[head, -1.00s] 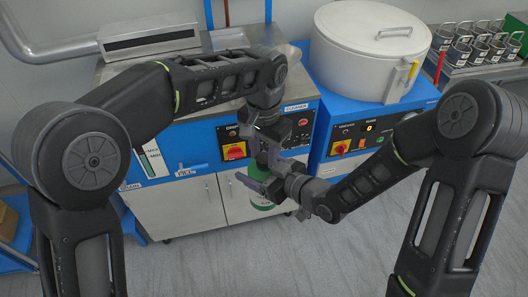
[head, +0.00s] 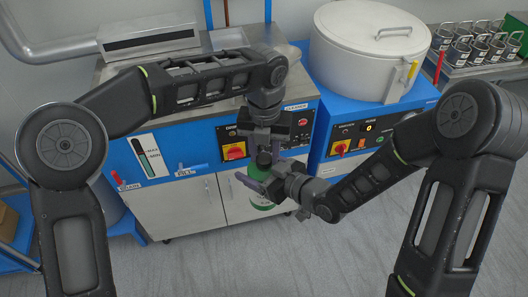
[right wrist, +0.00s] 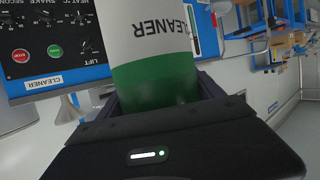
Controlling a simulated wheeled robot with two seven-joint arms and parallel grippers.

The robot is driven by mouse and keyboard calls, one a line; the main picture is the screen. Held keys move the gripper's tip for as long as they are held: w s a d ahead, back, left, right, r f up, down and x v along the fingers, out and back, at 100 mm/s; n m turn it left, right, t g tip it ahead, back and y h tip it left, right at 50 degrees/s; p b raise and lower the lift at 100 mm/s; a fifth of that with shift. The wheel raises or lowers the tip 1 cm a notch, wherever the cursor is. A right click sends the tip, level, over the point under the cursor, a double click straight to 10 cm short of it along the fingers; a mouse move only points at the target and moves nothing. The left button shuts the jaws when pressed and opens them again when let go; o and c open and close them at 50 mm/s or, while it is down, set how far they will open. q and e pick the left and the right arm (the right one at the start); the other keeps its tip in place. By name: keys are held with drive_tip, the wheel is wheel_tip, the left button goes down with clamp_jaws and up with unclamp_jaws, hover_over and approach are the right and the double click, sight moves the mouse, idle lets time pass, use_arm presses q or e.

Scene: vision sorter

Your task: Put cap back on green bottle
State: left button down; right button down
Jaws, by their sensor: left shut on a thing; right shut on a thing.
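The green bottle (head: 259,174) is held upright in front of the blue machine in the head view. My right gripper (head: 262,184) is shut around its middle. In the right wrist view the bottle (right wrist: 155,78) shows a white label reading CLEANER and a green band between the jaws. My left gripper (head: 265,148) points down directly above the bottle, shut on the small dark cap (head: 264,158). The cap is in line with the bottle's top. I cannot tell whether it touches the neck, which is hidden.
The blue cleaner machine (head: 185,140) with its steel cabinet stands close behind both grippers. A large white lidded pot (head: 370,50) sits on a blue unit at right. Several metal cups (head: 480,45) stand in a tray at far right. The grey floor (head: 200,270) in front is clear.

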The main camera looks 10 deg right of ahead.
use_arm(q)
drive_tip(key=m, duration=0.5)
drive_tip(key=shift+m, duration=1.2)
drive_tip(key=c, duration=1)
unclamp_jaws()
drive_tip(key=shift+o, duration=0.3)
drive_tip(key=shift+s+d, duration=0.1)
